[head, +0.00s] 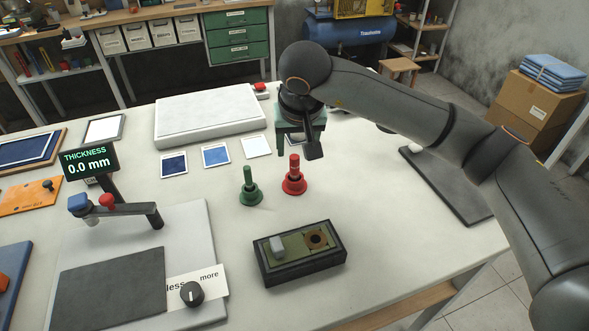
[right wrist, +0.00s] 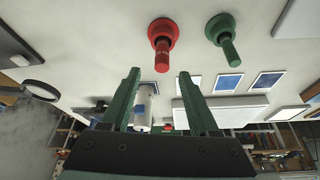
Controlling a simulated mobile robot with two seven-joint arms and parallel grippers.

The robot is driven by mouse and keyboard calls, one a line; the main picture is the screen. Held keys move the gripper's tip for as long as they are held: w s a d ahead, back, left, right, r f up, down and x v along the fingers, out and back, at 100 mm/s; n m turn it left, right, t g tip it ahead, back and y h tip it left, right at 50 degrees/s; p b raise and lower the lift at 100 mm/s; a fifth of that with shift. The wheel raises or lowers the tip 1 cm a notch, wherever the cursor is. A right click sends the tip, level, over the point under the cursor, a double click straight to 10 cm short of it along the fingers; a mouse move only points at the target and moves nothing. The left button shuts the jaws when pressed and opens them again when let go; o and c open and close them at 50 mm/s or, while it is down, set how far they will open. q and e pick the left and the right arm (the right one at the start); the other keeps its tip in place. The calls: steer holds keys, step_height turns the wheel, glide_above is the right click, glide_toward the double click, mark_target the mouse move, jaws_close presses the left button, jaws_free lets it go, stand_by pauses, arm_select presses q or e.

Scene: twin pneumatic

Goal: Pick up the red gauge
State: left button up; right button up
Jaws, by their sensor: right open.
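The red gauge (head: 293,180) stands upright on the white table, just right of a similar green gauge (head: 249,190). My right gripper (head: 300,148) is above and slightly behind the red gauge in the head view, apart from it. In the right wrist view the two green fingers of the right gripper (right wrist: 163,95) are spread wide. The red gauge (right wrist: 163,38) shows beyond the fingertips there, not between them, with the green gauge (right wrist: 224,36) to its right. My left gripper is in neither view.
A black-rimmed box (head: 300,266) with a grey block and a brass-coloured socket sits in front of the gauges. A thickness display (head: 88,160) stands at the left above a grey pad. Blue and white cards (head: 216,155) and a white slab (head: 210,115) lie behind.

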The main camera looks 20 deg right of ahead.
mark_target(295, 158)
steer(key=x, duration=0.4)
steer(key=shift+s+a+f+p, duration=0.15)
steer(key=shift+f+p, duration=0.15)
steer(key=shift+f, duration=0.15)
jaws_close()
